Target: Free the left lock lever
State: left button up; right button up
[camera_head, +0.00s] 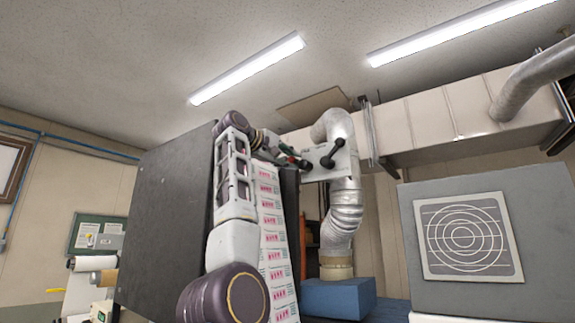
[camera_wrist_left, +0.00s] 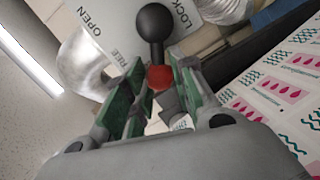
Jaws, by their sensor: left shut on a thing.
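The left lock lever (camera_wrist_left: 155,40) has a black ball knob, a black stem and a red part near the fingers in the left wrist view. My left gripper (camera_wrist_left: 160,88) is shut on it, with a green-padded finger on each side of the red part. Behind it is a white plate (camera_wrist_left: 112,30) marked OPEN, FREE and LOCK; I cannot tell which mark the lever points at. In the head view my left gripper (camera_head: 291,160) is at the left side of the white plate (camera_head: 343,166), beside a black knob. My right gripper is not in view.
A printed label web (camera_head: 272,235) hangs just right of my left arm, beside a large dark panel (camera_head: 165,220). A second black lever (camera_head: 331,155) sits on the plate's right. A silver duct (camera_head: 345,205) stands close behind. A grey box (camera_head: 490,235) is at right.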

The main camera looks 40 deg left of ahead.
pick_arm(q)
jog(key=shift+d+r+m, duration=0.4)
jog(key=shift+r+m, duration=0.2)
jog(key=shift+m, duration=0.6)
jog(key=shift+w+d+r+m+g+y, duration=0.15)
jog(key=shift+d+r+m+y, duration=0.15)
jog(key=shift+m, duration=0.45)
jog(key=shift+s+d+r+m+g+y, duration=0.1)
jog(key=shift+d+m+g+y, duration=0.2)
jog(key=shift+m, duration=0.45)
jog(key=shift+w, duration=0.1)
jog(key=o, duration=1)
jog(key=shift+d, duration=0.1)
jog(key=shift+o, duration=0.2)
jog(key=shift+s, duration=0.2)
jog(key=s+r, duration=0.1)
jog(key=s, duration=1)
jog(key=shift+s+d+r, duration=0.3)
jog(key=shift+d+r, duration=0.05)
jog(key=shift+r, duration=0.05)
